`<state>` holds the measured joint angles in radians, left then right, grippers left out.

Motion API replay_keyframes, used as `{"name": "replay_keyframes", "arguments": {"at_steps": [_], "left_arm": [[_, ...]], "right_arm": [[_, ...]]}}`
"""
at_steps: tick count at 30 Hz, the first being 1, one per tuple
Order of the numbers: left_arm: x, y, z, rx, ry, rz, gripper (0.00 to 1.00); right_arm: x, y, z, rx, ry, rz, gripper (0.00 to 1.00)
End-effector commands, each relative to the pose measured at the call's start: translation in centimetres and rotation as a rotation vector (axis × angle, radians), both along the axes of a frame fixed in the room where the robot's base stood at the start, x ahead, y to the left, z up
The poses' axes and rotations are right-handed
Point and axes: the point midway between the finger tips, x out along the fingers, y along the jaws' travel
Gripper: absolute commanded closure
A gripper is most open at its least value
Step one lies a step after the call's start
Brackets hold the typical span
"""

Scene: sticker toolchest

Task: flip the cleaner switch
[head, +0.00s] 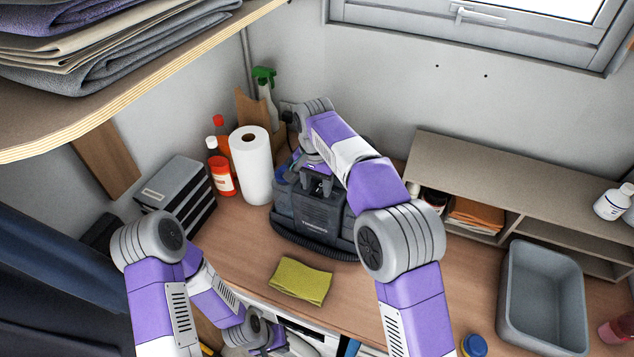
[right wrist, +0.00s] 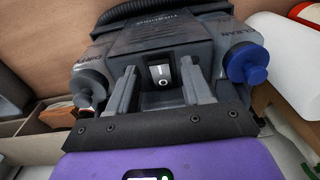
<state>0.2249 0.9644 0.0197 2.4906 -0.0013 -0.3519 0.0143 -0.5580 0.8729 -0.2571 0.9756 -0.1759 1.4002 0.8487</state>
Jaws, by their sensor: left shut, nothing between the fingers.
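The cleaner (head: 310,222) is a dark grey machine standing on the wooden worktop against the wall; its body also fills the top of the right wrist view (right wrist: 165,38). My right gripper (right wrist: 159,92) is open, with one finger on each side of the switch in that view. Nothing is between the fingertips, and I cannot tell whether they touch the cleaner. In the head view my right gripper (head: 318,184) is over the cleaner's top. My left gripper (head: 272,342) is shut and empty, low at the worktop's front edge.
A yellow cloth (head: 301,281) lies in front. A grey tub (head: 543,300) and a shelf unit (head: 510,175) are at the right.

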Motion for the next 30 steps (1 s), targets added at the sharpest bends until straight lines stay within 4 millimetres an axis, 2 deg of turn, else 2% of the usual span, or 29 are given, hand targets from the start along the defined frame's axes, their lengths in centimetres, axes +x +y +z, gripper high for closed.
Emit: {"name": "replay_keyframes", "arguments": {"at_steps": [11, 21, 30], "left_arm": [[0.0, 0.0, 0.0, 0.000, 0.000, 0.000, 1.00], [0.0, 0.0, 0.0, 0.000, 0.000, 0.000, 1.00], [0.0, 0.0, 0.0, 0.000, 0.000, 0.000, 1.00]], "right_arm": [[0.0, 0.0, 0.5, -0.001, -0.002, 0.000, 0.47], [-0.3, 0.2, 5.5, 0.000, -0.003, 0.000, 0.47], [-0.4, 0.2, 7.4, -0.001, 0.000, 0.000, 0.47]]}}
